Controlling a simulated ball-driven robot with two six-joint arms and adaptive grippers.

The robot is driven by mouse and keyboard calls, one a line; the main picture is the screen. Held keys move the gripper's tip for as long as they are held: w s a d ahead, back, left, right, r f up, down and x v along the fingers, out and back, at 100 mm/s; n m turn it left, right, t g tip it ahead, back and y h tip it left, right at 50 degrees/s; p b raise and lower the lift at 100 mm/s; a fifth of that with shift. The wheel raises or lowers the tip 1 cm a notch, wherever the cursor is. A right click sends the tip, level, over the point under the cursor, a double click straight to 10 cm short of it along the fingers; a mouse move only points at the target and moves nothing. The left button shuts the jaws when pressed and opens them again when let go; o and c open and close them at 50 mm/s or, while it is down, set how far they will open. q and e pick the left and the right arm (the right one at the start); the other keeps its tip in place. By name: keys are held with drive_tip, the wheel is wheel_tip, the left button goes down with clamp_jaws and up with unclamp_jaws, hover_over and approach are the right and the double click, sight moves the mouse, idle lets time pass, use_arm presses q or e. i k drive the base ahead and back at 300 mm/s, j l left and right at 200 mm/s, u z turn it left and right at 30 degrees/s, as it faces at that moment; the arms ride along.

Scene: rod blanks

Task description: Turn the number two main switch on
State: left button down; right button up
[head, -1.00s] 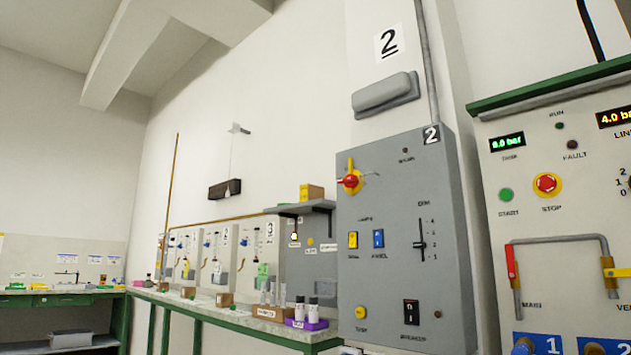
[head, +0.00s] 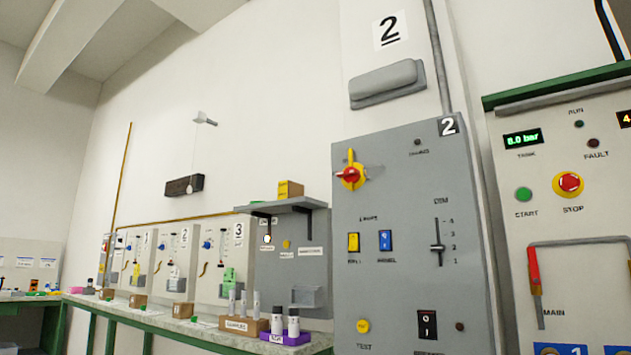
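The grey number two panel (head: 405,190) is on the wall right of centre, with a "2" plate (head: 449,125) at its top right corner. Its main switch (head: 350,175) is a red knob on a yellow base at the upper left, with yellow showing upright above the red. The exact pointing of the knob is hard to tell. Lower on the panel are a yellow and a blue lamp rocker, a dim slider (head: 437,249), a yellow test button (head: 363,326) and a black breaker (head: 427,325). Neither of my grippers is in view.
A control panel (head: 575,220) with a red stop button stands close on the right. A green-edged bench (head: 190,322) with bottles and boxes runs along the wall to the left. A shelf (head: 283,205) juts out left of the grey panel.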

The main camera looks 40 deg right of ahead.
sight(351, 175)
drive_tip(key=i, duration=2.65)
drive_tip(key=i+z, duration=0.25)
drive_tip(key=z, duration=0.15)
drive_tip(key=i+j+z, duration=0.1)
drive_tip(key=i+z, duration=0.25)
drive_tip(key=i+j+z, duration=0.1)
drive_tip(key=z, duration=0.3)
drive_tip(key=i+j+z, duration=0.2)
drive_tip(key=z, duration=0.2)
drive_tip(key=j, duration=0.1)
